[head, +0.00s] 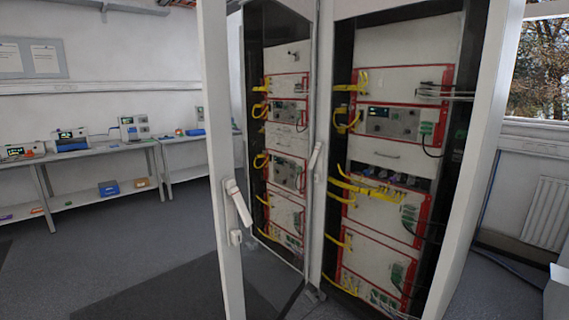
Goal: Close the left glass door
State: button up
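The left glass door (217,160) stands open, swung out from the cabinet towards me. Its white frame edge is close and runs nearly the full height of the view. A white handle (238,203) sits on this edge, tilted, with a small white latch block below it. Through or past its glass I see the left bay (288,142) with red-framed units and yellow cables. Another white handle (316,158) is on the post between the bays. My gripper is not in view.
The right bay (390,157) holds more red-framed units and cables. A bench (100,151) with small instruments stands along the left wall. A radiator (545,212) and window are at the right. Dark floor (90,255) is clear at the front left.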

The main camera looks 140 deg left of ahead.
aim_at(212, 17)
jog(key=u, duration=4.5)
jog(key=i, duration=1.55)
jog(key=z, duration=0.6)
jog(key=k, duration=0.2)
jog(key=u, duration=1.1)
jog(key=i, duration=0.1)
jog(key=u, duration=0.2)
